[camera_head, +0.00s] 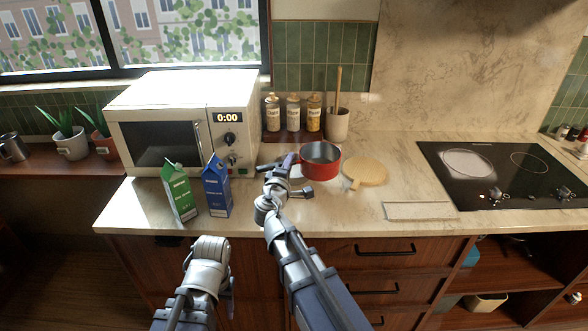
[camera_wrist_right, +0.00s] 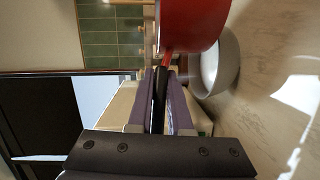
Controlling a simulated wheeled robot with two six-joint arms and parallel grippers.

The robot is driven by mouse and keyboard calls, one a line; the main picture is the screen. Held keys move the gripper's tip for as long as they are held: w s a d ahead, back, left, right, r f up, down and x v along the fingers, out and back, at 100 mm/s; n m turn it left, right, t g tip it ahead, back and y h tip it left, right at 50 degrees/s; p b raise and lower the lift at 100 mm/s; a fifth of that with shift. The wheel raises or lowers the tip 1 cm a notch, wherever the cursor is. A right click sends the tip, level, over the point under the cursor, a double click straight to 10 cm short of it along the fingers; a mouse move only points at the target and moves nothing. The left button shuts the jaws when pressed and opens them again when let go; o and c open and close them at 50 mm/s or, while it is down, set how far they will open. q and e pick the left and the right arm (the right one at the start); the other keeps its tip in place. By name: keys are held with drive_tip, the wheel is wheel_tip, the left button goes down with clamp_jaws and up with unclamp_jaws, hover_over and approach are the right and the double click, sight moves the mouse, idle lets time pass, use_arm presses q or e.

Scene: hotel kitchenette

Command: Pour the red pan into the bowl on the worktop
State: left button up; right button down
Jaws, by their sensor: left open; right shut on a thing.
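The red pan (camera_head: 320,169) has a grey inside and looks about level in the head view. My right gripper (camera_head: 289,164) is shut on its dark handle (camera_wrist_right: 160,88), left of the pan. In the right wrist view the pan (camera_wrist_right: 190,25) is at the top, beyond the fingers. What the pan holds cannot be made out. My left gripper (camera_head: 212,256) is open, low in front of the worktop's front edge, its fingers hardly visible.
Green (camera_head: 179,190) and blue cartons (camera_head: 216,187) stand left of my right gripper, before the microwave (camera_head: 170,120). A round wooden board (camera_head: 366,171) lies right of the pan. Jars (camera_head: 292,113) and a utensil pot (camera_head: 337,124) stand behind. The hob (camera_head: 505,175) is at right.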

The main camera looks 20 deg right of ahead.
drive_tip(key=shift+r, duration=0.15)
wheel_tip(320, 180, up, 4)
drive_tip(key=p, duration=0.4)
idle(0.3)
drive_tip(key=shift+w+d, duration=0.1)
